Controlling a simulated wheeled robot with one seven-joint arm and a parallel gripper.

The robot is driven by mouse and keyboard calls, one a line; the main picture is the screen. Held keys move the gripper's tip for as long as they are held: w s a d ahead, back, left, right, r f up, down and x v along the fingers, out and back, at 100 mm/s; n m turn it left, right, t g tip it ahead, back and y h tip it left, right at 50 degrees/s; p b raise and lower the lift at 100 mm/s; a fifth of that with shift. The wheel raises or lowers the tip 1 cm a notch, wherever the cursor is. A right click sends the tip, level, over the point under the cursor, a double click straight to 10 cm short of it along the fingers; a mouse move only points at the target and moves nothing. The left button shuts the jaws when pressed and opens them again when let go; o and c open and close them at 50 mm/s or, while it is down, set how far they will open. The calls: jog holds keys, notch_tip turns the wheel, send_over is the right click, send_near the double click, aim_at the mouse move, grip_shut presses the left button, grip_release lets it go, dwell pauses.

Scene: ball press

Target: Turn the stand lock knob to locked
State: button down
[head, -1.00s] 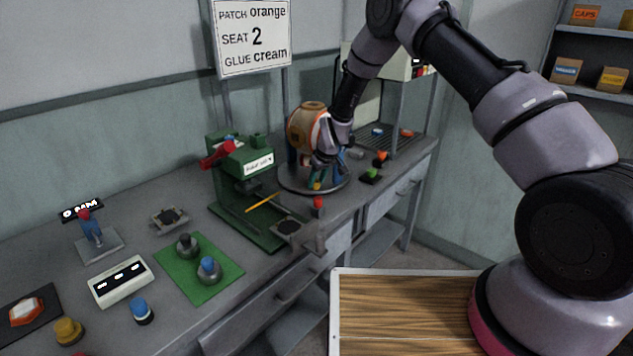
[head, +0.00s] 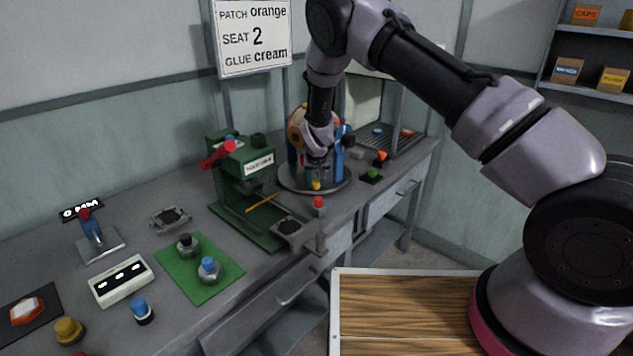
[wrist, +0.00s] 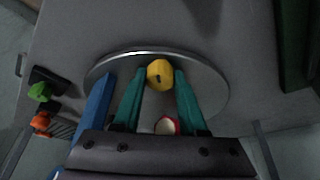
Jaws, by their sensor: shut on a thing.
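The stand has a round grey base (head: 290,184) with blue posts (head: 338,166), and it carries a ball (head: 297,132) with tan, orange and white patches, partly hidden by my arm. The yellow lock knob (head: 316,185) sits low at the front of the base. In the wrist view the knob (wrist: 160,74) lies between the tips of my gripper's teal fingers (wrist: 159,82), one on each side. My gripper (head: 316,178) reaches down from above and is shut on the knob. A dark mark shows on the knob; its lock setting cannot be read.
A green press (head: 240,165) with a red handle stands left of the stand. A red-topped peg (head: 319,205) is close in front. Green (head: 371,174) and orange (head: 381,157) pieces lie to the right. A sign (head: 254,38) hangs behind.

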jog(key=m+h, duration=0.1)
jog(key=m, duration=0.1)
jog(key=m+h, duration=0.1)
jog(key=m, duration=0.2)
jog(key=shift+a+m, duration=0.2)
jog(key=shift+m, duration=0.1)
jog(key=m+g+h, duration=0.1)
jog(key=m, duration=0.1)
jog(key=m+h, duration=0.1)
jog(key=m, duration=0.2)
jog(key=shift+w+a+m+g, duration=0.1)
jog(key=shift+m+g, duration=0.2)
jog(key=shift+g, duration=0.1)
jog(key=shift+c, duration=2.3)
grip_release()
